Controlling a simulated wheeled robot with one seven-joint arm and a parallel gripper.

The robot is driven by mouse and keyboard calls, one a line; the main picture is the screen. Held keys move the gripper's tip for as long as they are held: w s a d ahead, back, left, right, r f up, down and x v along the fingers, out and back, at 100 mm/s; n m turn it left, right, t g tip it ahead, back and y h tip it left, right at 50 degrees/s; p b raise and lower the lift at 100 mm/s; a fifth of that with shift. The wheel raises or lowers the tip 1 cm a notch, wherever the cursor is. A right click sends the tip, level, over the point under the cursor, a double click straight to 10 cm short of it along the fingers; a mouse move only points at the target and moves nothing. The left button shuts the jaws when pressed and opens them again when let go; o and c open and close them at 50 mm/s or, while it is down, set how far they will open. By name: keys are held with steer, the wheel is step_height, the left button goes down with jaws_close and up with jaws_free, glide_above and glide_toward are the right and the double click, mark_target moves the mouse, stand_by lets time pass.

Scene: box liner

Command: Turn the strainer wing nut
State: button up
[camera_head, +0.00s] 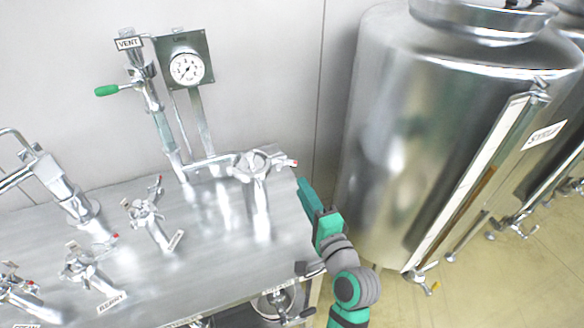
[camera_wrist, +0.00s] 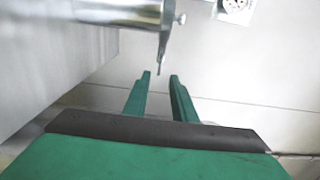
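A steel pipe fitting (camera_head: 258,166) with wing-like arms stands at the right end of the steel table; one arm has a red tip (camera_head: 294,163). No label marks it as the strainer, so I cannot tell for sure which part is the wing nut. My teal gripper (camera_head: 303,183) is beside the table's right edge, just below and right of this fitting. In the wrist view my gripper (camera_wrist: 160,76) has its two fingers apart with a narrow gap. A thin metal lever (camera_wrist: 163,48) under a steel cylinder (camera_wrist: 125,13) points down toward the fingertips; contact is unclear.
Several other valves, one labelled BERRY (camera_head: 110,302), stand on the steel table (camera_head: 205,268) to the left. A pressure gauge (camera_head: 187,68) and a VENT pipe with a green handle (camera_head: 107,90) rise behind. A large steel tank (camera_head: 400,130) stands close on the right.

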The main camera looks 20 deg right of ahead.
mark_target(288, 168)
steer(key=w, duration=0.5)
steer(key=w+a, duration=0.1)
steer(key=w, duration=0.2)
steer(key=shift+a, duration=0.1)
steer(key=shift+w, duration=0.55)
steer(key=shift+d, duration=0.2)
jaws_close()
steer(key=shift+d, duration=0.1)
